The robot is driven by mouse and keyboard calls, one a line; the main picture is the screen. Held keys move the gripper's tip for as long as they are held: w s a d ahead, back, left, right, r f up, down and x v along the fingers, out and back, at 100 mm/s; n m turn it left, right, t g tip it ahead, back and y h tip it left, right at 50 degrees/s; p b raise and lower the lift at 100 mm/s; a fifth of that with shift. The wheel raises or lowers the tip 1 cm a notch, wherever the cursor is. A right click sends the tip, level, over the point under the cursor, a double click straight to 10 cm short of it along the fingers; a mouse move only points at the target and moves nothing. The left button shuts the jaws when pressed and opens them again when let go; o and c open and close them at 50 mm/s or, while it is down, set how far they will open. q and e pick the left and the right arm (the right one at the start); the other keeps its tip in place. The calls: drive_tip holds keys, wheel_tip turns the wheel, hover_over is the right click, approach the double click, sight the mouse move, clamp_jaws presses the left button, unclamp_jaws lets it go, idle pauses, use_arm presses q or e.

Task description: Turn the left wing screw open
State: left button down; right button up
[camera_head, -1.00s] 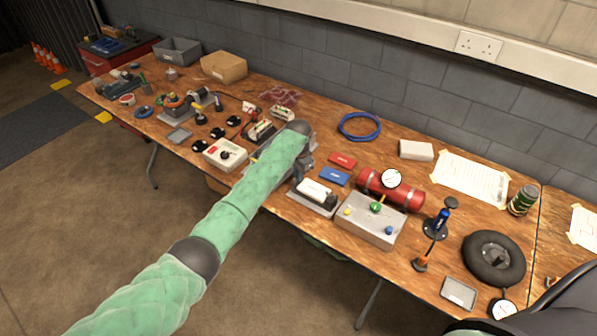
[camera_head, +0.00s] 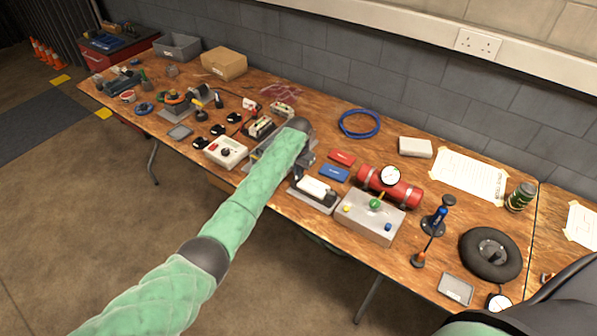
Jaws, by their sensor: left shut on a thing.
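My left arm reaches in from the bottom left, and its wrist bends down over the middle of the bench. My left gripper (camera_head: 304,163) is mostly hidden behind the wrist; a grey part of it shows just right of the arm. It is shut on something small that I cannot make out. A grey fixture (camera_head: 262,158) shows partly to the left of the arm, at the gripper's level. The left wing screw cannot be made out. My right gripper is not in view.
A plate with a white and black block (camera_head: 316,190) sits close right of the gripper. A grey box with coloured knobs (camera_head: 368,220) and a red cylinder (camera_head: 405,190) stand further right. A white switch box (camera_head: 225,150) is at left. Blue and red pieces lie behind.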

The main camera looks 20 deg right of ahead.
use_arm(q)
drive_tip(key=c, duration=1.6)
unclamp_jaws()
drive_tip(key=shift+r, duration=0.15)
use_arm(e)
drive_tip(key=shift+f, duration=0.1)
